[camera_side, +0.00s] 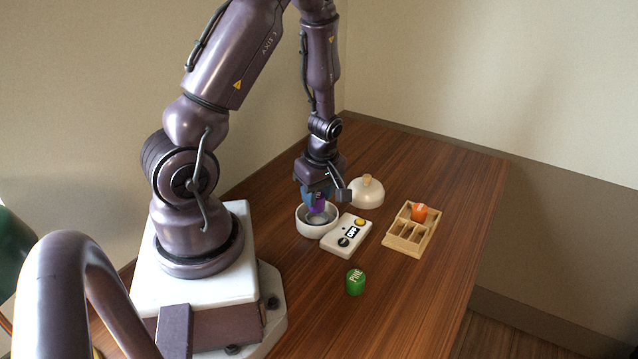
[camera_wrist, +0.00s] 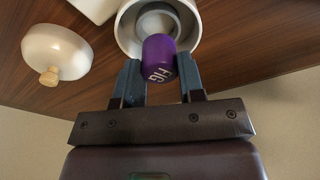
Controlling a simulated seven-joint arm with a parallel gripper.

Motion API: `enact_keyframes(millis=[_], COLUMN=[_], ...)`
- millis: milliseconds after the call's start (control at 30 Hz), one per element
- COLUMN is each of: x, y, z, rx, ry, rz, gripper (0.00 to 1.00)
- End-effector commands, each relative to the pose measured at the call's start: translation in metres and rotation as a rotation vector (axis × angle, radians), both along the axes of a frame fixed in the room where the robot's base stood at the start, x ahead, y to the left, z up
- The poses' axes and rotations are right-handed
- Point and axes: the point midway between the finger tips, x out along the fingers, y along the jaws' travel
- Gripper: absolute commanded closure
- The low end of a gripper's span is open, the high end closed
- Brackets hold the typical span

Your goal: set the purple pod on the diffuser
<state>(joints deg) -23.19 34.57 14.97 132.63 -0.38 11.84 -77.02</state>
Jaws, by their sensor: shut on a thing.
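The purple pod (camera_wrist: 158,56), marked FIG, is held between the two blue fingers of my gripper (camera_wrist: 160,80). In the side view the purple pod (camera_side: 318,204) shows at the fingertips of my gripper (camera_side: 317,195), over the white round bowl of the diffuser (camera_side: 316,231). In the wrist view the bowl of the diffuser (camera_wrist: 124,32) has a grey inner ring, and the pod overlaps its opening. I cannot tell whether the pod touches the diffuser.
A white control box (camera_side: 346,236) adjoins the bowl. A white lid (camera_side: 366,194) with a wooden knob lies behind it. A wooden tray (camera_side: 404,246) holds an orange pod (camera_side: 419,212). A green pod (camera_side: 355,281) marked PINE stands in front. The right side of the table is clear.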

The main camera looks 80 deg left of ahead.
Motion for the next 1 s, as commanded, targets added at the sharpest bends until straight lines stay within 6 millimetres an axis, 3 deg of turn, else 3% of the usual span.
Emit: enact_keyframes(millis=[300,1000], x=[0.0,0.0], y=[0.0,0.0], z=[-0.023,-0.025], rx=[0.0,0.0], ry=[0.0,-0.001], rz=[0.001,0.002], gripper=[0.87,0.87])
